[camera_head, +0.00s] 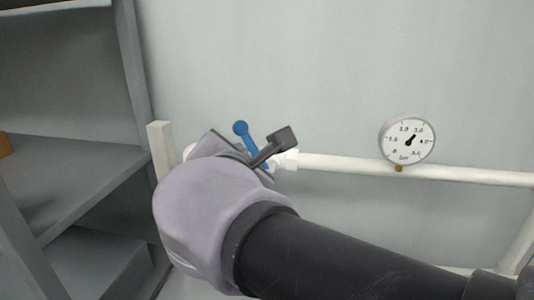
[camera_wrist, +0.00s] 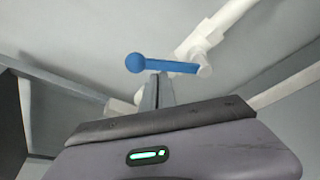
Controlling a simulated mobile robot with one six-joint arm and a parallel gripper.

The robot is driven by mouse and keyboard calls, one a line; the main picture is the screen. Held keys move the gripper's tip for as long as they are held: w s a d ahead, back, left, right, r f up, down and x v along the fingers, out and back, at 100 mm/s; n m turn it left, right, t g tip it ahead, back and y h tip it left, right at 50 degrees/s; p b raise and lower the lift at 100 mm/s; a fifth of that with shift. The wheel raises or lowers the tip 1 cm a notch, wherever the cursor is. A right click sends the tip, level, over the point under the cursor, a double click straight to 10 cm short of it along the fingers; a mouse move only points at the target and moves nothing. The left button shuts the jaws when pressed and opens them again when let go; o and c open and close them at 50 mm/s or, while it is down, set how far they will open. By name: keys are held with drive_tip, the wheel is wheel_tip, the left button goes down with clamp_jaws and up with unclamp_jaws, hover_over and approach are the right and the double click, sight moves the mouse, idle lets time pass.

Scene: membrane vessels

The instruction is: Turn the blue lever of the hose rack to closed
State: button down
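The blue lever (camera_head: 246,138) has a round ball end and sits on the white pipe of the hose rack. In the head view it tilts up and to the left from its pivot, and its lower end is partly hidden by my wrist. In the wrist view the lever (camera_wrist: 170,66) runs from the ball on the left to the white valve on the right. My gripper's fingers (camera_wrist: 157,88) look closed together, with their tips right at the lever's shaft near the ball. I cannot tell whether they touch it.
A round pressure gauge (camera_head: 407,139) sits on the white pipe (camera_head: 460,174) to the right. A grey shelf unit (camera_head: 85,165) stands at the left, close to my wrist. A pale post (camera_head: 161,148) stands beside it. The wall above the pipe is clear.

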sight(255, 146)
drive_tip(key=shift+s+d+r+p, duration=0.1)
drive_tip(key=shift+d+r+p, duration=0.1)
drive_tip(key=shift+d+r, duration=0.4)
drive_tip(key=shift+s+d+r+p, duration=0.1)
drive_tip(key=shift+d+r+p, duration=0.1)
drive_tip(key=shift+d, duration=0.7)
drive_tip(key=shift+w, duration=0.1)
